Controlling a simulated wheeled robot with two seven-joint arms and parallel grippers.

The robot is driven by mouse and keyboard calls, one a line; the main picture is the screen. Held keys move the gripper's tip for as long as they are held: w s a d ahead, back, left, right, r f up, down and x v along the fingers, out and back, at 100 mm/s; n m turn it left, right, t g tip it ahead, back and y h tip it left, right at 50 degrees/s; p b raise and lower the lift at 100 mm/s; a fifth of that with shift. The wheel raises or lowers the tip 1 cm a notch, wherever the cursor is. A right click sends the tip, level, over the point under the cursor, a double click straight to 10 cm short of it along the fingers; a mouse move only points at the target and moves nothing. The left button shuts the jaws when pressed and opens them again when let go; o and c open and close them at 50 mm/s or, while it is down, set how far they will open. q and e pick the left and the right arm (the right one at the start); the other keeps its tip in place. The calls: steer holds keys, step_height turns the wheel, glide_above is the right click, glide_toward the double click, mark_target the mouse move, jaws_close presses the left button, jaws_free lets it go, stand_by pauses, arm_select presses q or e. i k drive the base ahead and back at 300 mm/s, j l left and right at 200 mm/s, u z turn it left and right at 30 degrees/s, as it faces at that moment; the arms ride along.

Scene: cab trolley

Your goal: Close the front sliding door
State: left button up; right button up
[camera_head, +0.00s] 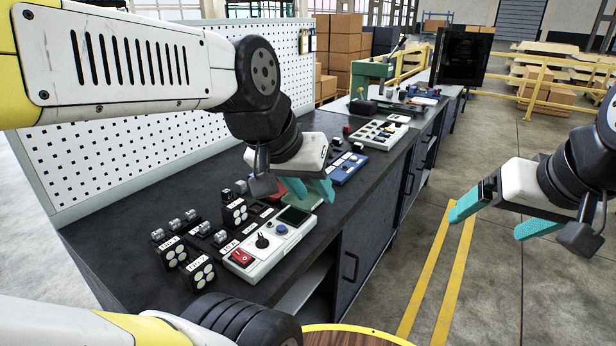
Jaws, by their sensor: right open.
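The dark workbench has a cabinet front with a dark door panel (368,243) and a bar handle (351,267). I take this panel to be the front sliding door. To its left a dark opening shows a pale inner shelf (303,285), so the front is partly open. My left gripper (318,197) hangs over the worktop, above the control boxes and apart from the door. Its teal fingers point down, and their gap is hard to judge. My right gripper (485,228) is open and empty, over the floor to the right of the bench.
Control boxes and switches (268,243) cover the worktop (130,240). A white pegboard (110,150) stands behind it. Further cabinet doors (420,165) and a green machine (372,80) are farther along. The floor right of the bench is clear, with yellow lines (440,270).

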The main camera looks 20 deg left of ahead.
mark_target(363, 240)
steer(key=i+l, duration=0.25)
steer(key=l, duration=0.15)
steer(key=i+l, duration=0.25)
steer(key=l, duration=0.15)
steer(key=i+l+u, duration=0.1)
steer(key=i+l, duration=0.4)
steer(key=l, duration=0.35)
steer(key=i+l, duration=0.25)
steer(key=l, duration=0.15)
steer(key=i+l, duration=0.25)
steer(key=l, duration=0.15)
steer(key=i+l+u, duration=0.1)
steer(key=i+l, duration=0.15)
steer(key=l, duration=0.2)
steer(key=i+l, duration=0.25)
steer(key=l, duration=0.2)
